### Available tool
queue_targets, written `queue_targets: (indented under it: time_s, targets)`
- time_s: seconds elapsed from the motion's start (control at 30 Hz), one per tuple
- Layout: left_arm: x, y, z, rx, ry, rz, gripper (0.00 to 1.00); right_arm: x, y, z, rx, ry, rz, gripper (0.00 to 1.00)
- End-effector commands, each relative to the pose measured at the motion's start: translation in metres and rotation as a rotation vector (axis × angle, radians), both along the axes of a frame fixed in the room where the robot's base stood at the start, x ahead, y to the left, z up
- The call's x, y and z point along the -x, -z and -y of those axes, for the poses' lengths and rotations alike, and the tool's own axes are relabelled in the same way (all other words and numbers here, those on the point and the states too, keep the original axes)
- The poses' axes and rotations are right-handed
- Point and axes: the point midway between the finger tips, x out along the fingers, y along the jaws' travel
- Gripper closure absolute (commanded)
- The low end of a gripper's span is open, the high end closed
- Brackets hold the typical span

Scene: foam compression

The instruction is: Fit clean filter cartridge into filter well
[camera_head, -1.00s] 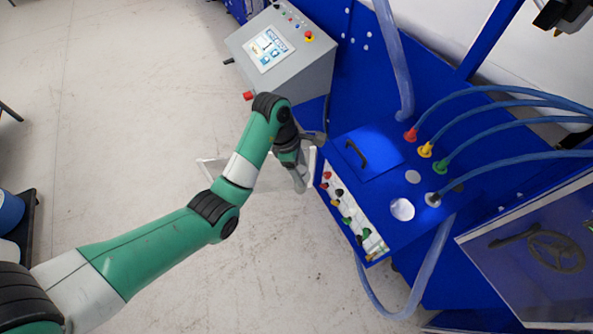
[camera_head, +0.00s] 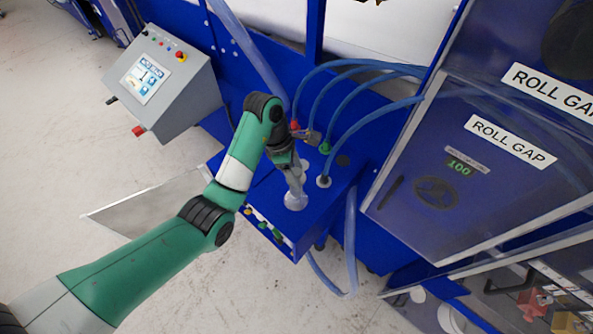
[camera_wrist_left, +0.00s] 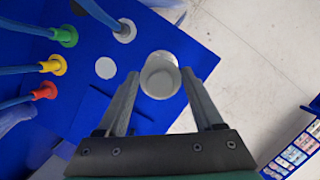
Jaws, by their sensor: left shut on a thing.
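My left gripper (camera_head: 296,180) is over the top of the blue machine box, shut on a pale, cup-like filter cartridge. In the left wrist view the cartridge (camera_wrist_left: 160,76) sits between the two fingers, with its round open top facing the camera. The pale round filter well (camera_head: 295,202) in the box top lies directly at the fingertips in the head view. The cartridge and fingers cover much of the well, so I cannot tell how deep the cartridge sits. My right gripper is not in view.
Hoses with red (camera_wrist_left: 44,90), yellow (camera_wrist_left: 54,65), green (camera_wrist_left: 66,36) and grey (camera_wrist_left: 124,31) fittings stand close by on the box. A smaller pale disc (camera_wrist_left: 105,68) is beside the cartridge. A grey control console (camera_head: 165,85) stands left; a clear-fronted machine (camera_head: 470,160) stands right.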

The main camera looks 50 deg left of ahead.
Motion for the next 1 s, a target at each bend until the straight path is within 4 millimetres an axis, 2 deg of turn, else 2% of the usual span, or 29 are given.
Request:
queue_targets:
  time_s: [0.4, 1.0]
  targets:
    - [0.0, 0.038, 0.0, 0.0, 0.0, 0.001, 1.0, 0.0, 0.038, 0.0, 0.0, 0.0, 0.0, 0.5]
    - [0.0, 0.04, 0.0, 0.0, 0.0, 0.001, 1.0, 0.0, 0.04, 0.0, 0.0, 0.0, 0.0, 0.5]
